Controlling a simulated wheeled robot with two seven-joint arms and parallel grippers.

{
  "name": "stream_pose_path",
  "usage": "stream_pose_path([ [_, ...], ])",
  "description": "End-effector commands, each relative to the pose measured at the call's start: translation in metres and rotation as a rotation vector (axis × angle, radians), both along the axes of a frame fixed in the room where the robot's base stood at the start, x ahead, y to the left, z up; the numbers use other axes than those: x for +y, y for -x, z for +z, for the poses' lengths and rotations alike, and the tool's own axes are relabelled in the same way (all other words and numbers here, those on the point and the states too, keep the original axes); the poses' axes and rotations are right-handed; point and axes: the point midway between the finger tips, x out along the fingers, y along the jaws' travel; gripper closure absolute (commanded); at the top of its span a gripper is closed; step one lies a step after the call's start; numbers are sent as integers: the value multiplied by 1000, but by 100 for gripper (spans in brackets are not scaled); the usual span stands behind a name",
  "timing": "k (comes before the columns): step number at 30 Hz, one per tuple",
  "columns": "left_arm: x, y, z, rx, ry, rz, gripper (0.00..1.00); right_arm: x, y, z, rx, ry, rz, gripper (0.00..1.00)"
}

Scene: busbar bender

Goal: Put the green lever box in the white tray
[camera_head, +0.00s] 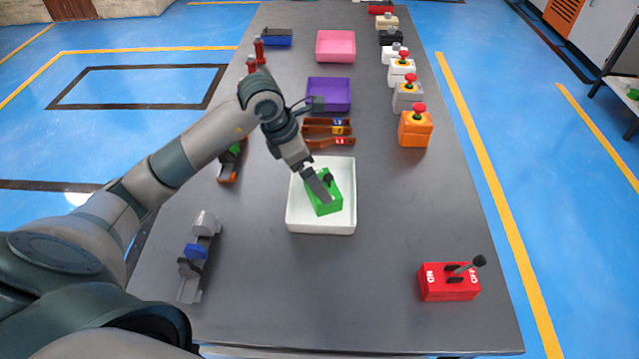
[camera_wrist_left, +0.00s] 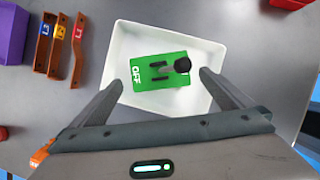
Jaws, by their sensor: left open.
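The green lever box (camera_head: 323,199) is in the white tray (camera_head: 298,218) on the table. In the left wrist view the green lever box (camera_wrist_left: 152,77) lies inside the walls of the white tray (camera_wrist_left: 122,45), its black lever knob to the right and the word OFF on its left side. My left gripper (camera_head: 325,192) is above the tray at the box. In the left wrist view my left gripper (camera_wrist_left: 160,80) is open, with one finger on each side of the box and apparent gaps to it. My right gripper is not in view.
A red lever box (camera_head: 449,282) stands at the front right. A grey and blue part (camera_head: 198,255) is left of the tray. A purple tray (camera_head: 330,93) and a pink tray (camera_head: 336,46) are behind. An orange button box (camera_head: 415,128) heads the row along the right edge.

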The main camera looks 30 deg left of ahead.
Motion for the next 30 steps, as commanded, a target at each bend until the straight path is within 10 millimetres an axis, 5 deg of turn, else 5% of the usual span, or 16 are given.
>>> stream_pose_path([
  [12, 14, 15, 50, -1, 0, 0, 0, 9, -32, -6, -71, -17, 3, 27],
  [30, 14, 16, 52, 1, 1, 0, 0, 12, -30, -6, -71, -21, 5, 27],
])
